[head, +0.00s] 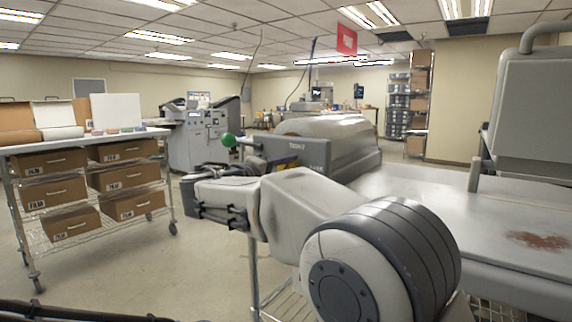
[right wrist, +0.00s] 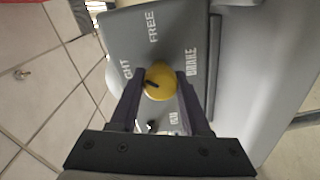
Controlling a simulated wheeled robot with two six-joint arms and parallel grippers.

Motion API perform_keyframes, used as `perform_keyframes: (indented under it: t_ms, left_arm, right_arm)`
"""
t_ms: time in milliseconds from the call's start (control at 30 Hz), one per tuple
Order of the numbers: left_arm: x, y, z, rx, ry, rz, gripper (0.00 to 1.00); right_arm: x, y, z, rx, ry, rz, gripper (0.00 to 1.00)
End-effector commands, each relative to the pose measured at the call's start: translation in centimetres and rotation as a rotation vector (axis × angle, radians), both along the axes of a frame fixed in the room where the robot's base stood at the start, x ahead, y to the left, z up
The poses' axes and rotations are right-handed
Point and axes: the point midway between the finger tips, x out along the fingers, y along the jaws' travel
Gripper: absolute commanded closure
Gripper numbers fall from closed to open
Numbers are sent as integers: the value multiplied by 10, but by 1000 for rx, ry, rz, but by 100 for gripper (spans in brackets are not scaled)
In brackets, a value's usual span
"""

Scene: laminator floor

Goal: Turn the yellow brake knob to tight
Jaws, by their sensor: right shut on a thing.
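The yellow brake knob (right wrist: 160,75) sits on a grey panel (right wrist: 125,35) in the right wrist view. My right gripper (right wrist: 157,84) is shut on the knob, one dark finger on each side. A short black mark shows on the knob's lower left. The panel reads FREE above the knob and BRAKE to its right. Letters "GHT" show to the left, and a partly hidden word starting "RU" shows below. In the head view my right arm reaches to the grey panel (head: 310,155), and its links hide most of the knob area. My left gripper is out of view.
A green ball-ended lever (head: 228,140) stands beside the panel. A rounded grey machine cover (head: 335,135) is behind it, and a stained flat bed (head: 490,225) extends right. A wire cart with brown boxes (head: 50,163) stands left, with open floor between.

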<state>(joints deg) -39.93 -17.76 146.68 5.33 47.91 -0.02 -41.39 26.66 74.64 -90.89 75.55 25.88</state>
Motion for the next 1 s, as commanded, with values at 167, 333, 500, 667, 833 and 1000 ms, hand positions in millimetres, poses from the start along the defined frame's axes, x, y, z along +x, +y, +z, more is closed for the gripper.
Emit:
perform_keyframes:
  t_ms: [167, 333, 500, 667, 833, 1000]
  left_arm:
    - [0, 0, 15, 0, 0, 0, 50]
    - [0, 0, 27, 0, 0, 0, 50]
    - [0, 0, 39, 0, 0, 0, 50]
    - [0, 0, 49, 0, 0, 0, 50]
    - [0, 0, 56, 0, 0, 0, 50]
    - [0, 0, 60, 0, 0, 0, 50]
  right_arm:
    - [0, 2, 1, -137, 103, 3, 100]
    - [0, 2, 1, -266, 196, 3, 100]
    - [0, 2, 1, -384, 282, 3, 100]
    - [0, 2, 0, -473, 347, 4, 100]
    - [0, 2, -1, -542, 397, 4, 100]
    - [0, 2, -2, -581, 426, 3, 100]
